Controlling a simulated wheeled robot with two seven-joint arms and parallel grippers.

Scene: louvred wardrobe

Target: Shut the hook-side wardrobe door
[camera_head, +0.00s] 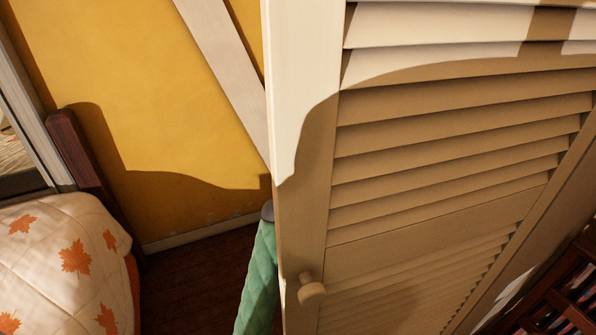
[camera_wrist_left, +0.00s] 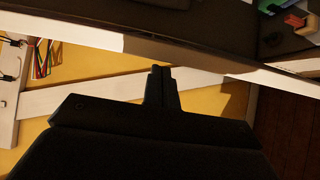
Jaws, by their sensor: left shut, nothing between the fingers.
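A louvred wardrobe door (camera_head: 310,130) stands open across the middle and right of the head view, with its free vertical edge towards the left. A round knob (camera_head: 311,290) is low on that edge. My left gripper (camera_wrist_left: 161,72) is shut and empty in the left wrist view. Its fingertips lie just below a long pale edge (camera_wrist_left: 80,35) in the picture, which may be the door's. I cannot tell whether they touch it. The head view does not show the left gripper; the door may hide it. My right gripper is in neither view.
A bed with a leaf-patterned cover (camera_head: 60,260) is at the left. A green quilted shape (camera_head: 259,280) with a grey end stands beside the door edge. A yellow wall (camera_head: 140,90) with a diagonal pale board (camera_head: 228,70) is behind. Dark floor (camera_head: 190,280) shows between bed and door.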

